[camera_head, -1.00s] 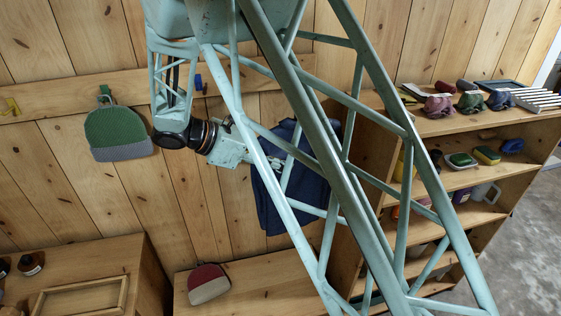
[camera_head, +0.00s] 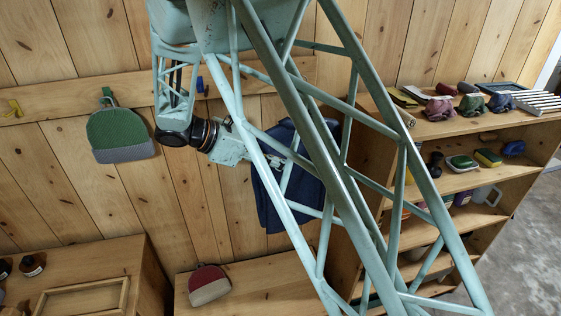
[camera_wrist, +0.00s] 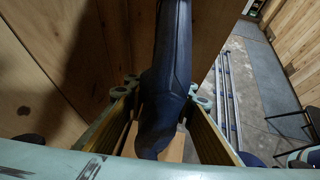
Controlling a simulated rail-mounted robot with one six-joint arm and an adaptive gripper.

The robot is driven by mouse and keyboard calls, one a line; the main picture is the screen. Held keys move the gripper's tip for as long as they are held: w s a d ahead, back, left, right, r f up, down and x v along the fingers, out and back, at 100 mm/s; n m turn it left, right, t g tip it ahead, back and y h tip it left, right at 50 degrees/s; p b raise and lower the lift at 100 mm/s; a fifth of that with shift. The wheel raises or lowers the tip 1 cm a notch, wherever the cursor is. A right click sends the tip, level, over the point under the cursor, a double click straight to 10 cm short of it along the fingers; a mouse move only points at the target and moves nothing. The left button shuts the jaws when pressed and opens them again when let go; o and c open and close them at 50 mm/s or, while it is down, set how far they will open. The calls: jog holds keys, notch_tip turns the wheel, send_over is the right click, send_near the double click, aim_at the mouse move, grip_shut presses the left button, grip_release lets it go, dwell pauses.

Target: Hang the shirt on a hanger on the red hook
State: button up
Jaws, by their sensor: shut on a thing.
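The dark blue shirt (camera_head: 268,203) hangs down in front of the plank wall, partly hidden behind my arm's struts. My gripper (camera_head: 268,160) is at its upper left part. In the wrist view the shirt (camera_wrist: 166,75) runs as a narrow dark fold between the two fingers of my gripper (camera_wrist: 165,98), which is shut on it. I cannot make out the hanger. No red hook shows; my arm covers part of the hook rail.
The wall rail (camera_head: 60,104) bears a yellow hook (camera_head: 13,108), a green hook with a green cap (camera_head: 120,133), and a blue hook (camera_head: 200,84). A shelf unit (camera_head: 455,126) with several goods stands right. A red cap (camera_head: 208,285) lies on the low bench (camera_head: 255,287).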

jog(key=w+a+f, duration=0.2)
jog(key=w, duration=0.3)
jog(key=w+a+f, duration=0.1)
jog(key=w+f, duration=0.1)
jog(key=w, duration=0.3)
jog(key=shift+w+a+f, duration=0.15)
jog(key=shift+w+a, duration=0.2)
dwell(2.7)
jog(key=shift+f, duration=0.1)
dwell(0.4)
